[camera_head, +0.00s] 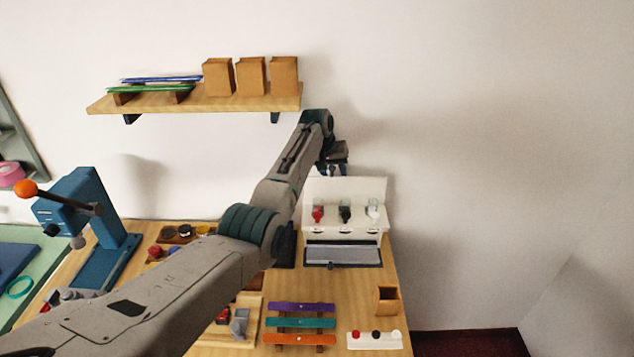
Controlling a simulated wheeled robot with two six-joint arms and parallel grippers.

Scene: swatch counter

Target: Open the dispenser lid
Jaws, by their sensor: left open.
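The white dispenser (346,234) stands at the back right of the wooden counter. Red, black and white taps or nozzles show in a row on it, above a grey tray (343,254). A plain white panel (366,190), which looks like its lid, rises upright at the back of the dispenser. My left gripper (333,171) is open and small in view, at the panel's upper left edge. I cannot tell whether it touches the panel. My arm hides part of the counter left of the dispenser. My right gripper is not in view.
A wall shelf (222,103) with several brown boxes hangs behind my left arm. A blue lever press (97,230) stands at left. Colored strips (301,323), a small wooden cup (387,300) and a white button strip (374,340) lie in front of the dispenser.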

